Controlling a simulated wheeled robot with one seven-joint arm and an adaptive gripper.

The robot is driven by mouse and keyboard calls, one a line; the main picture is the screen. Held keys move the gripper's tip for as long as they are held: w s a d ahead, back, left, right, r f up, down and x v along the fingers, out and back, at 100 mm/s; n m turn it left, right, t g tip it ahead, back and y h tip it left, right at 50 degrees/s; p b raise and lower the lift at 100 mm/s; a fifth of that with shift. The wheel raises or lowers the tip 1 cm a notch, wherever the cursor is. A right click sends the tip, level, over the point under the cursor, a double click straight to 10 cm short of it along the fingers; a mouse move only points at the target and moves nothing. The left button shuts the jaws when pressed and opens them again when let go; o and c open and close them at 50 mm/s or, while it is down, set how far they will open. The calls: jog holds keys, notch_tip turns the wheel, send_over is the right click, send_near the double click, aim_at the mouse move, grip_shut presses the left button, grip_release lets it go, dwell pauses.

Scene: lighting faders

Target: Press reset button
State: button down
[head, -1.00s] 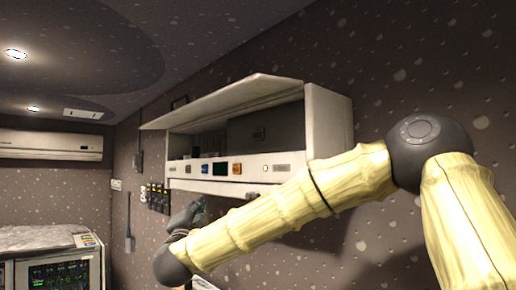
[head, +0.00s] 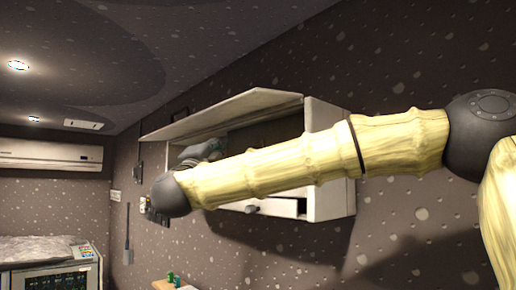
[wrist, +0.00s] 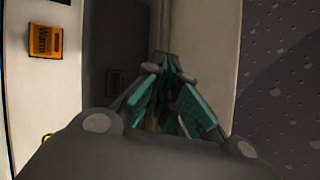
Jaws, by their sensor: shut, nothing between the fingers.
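My gripper (wrist: 168,68) is shut and empty in the wrist view, its teal-padded fingers together in front of a dark recess. In the head view its grey body (head: 203,150) is inside the open front of a wall cabinet (head: 330,165), partly hidden by my arm. An orange display reading "Warm" (wrist: 45,40) is on the pale panel (wrist: 65,100) at the left of the wrist view, apart from the fingers. A small yellow piece (wrist: 46,137) shows partly below it. I cannot identify the reset button; my arm hides most of the control panel in the head view.
The cabinet's raised lid (head: 225,110) is above my gripper. A grey knob-like part (head: 251,209) and a dark gap (head: 301,206) show below my arm. Small green objects (head: 171,278) stand on a surface at bottom. A monitor (head: 55,275) stands at lower left.

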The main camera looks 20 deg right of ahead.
jog(key=w+d+p, duration=0.1)
jog(key=w+d, duration=0.2)
jog(key=d, duration=0.5)
dwell(0.4)
jog(key=shift+w+d+f, duration=0.1)
jog(key=shift+d, duration=0.25)
dwell(1.1)
jog(key=shift+d, duration=0.2)
jog(key=shift+w+d+b, duration=0.15)
jog(key=shift+d+b, duration=0.1)
jog(key=shift+b, duration=0.2)
dwell(0.7)
jog(key=shift+a, duration=0.1)
dwell(0.3)
jog(key=shift+s+a+b, duration=0.25)
jog(key=shift+a+b, duration=0.25)
jog(key=shift+a, duration=0.1)
